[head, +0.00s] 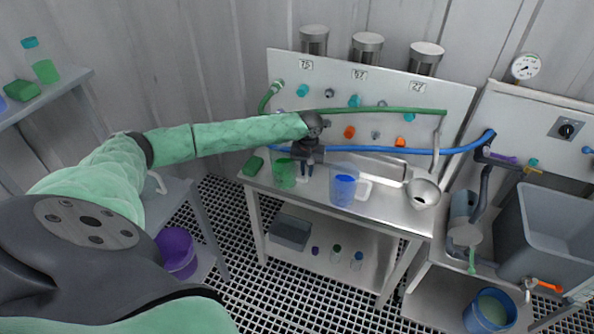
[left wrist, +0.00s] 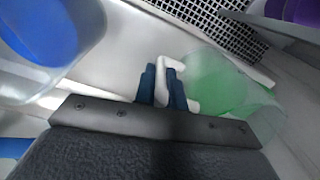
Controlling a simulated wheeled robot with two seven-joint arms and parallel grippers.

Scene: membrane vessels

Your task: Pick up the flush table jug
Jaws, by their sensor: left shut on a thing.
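A clear jug with green contents (head: 284,173) stands on the steel table (head: 397,213). It also shows at the right of the left wrist view (left wrist: 215,85), with its white handle (left wrist: 163,75) towards me. My left gripper (head: 307,170) points down between this jug and a jug with blue contents (head: 343,190). In the left wrist view the dark fingers of my left gripper (left wrist: 162,88) are shut on the white handle. The blue jug (left wrist: 40,35) is at the upper left there, apart from the fingers. My right gripper is in neither view.
A green block (head: 253,166) lies at the table's left end. Green and blue hoses (head: 400,149) cross the back panel. A grey sink (head: 560,235) is at far right.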

